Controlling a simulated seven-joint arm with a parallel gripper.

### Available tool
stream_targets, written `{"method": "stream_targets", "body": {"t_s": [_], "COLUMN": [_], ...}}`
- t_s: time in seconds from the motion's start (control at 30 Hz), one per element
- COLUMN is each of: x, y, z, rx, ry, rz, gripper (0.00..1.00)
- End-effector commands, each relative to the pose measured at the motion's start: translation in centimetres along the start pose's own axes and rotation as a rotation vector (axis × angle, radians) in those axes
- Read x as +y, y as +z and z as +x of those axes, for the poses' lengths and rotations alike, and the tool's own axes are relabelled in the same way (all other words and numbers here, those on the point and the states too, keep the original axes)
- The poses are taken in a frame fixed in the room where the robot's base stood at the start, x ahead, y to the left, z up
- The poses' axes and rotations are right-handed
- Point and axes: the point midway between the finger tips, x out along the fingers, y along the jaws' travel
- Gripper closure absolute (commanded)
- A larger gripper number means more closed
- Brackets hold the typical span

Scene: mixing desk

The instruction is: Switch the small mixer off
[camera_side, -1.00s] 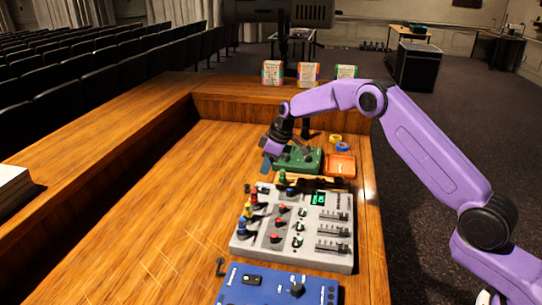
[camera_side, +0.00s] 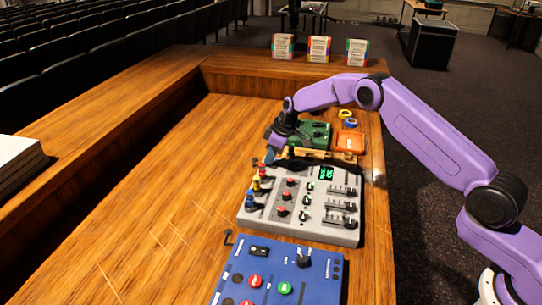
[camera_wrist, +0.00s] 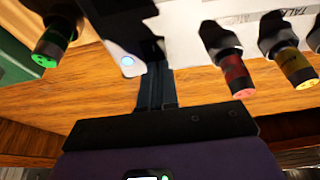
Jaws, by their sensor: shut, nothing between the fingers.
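A grey mixer (camera_side: 318,212) lies on the wooden desk, with a lit green display (camera_side: 326,173), red and green knobs and sliders. Which device the task calls the small mixer is not labelled. My gripper (camera_side: 270,155) is low at the mixer's far left corner, by the row of coloured plugs. In the wrist view my shut, empty fingers (camera_wrist: 157,88) point towards the mixer's pale panel (camera_wrist: 195,25). A dark part with a pale round spot (camera_wrist: 128,61) covers some of that view. I cannot tell whether the fingers touch anything.
Red (camera_wrist: 235,75) and yellow (camera_wrist: 298,68) plugs stand right of the fingers, a green-tipped one (camera_wrist: 47,45) left. A green box (camera_side: 318,130) and orange tray (camera_side: 349,142) lie beyond the mixer, a blue panel (camera_side: 255,265) nearer.

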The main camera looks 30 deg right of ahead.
Motion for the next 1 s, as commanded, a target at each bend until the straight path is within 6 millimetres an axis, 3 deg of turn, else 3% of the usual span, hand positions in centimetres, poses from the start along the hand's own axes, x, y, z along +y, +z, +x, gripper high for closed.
{"method": "stream_targets", "body": {"t_s": [0.3, 1.0], "x": [-0.2, 0.0], "y": [0.3, 2.2], "z": [0.7, 0.2], "rx": [-0.006, -0.015], "ry": [-0.003, -0.007], "rz": [0.0, 0.004], "gripper": [1.0, 1.0]}}
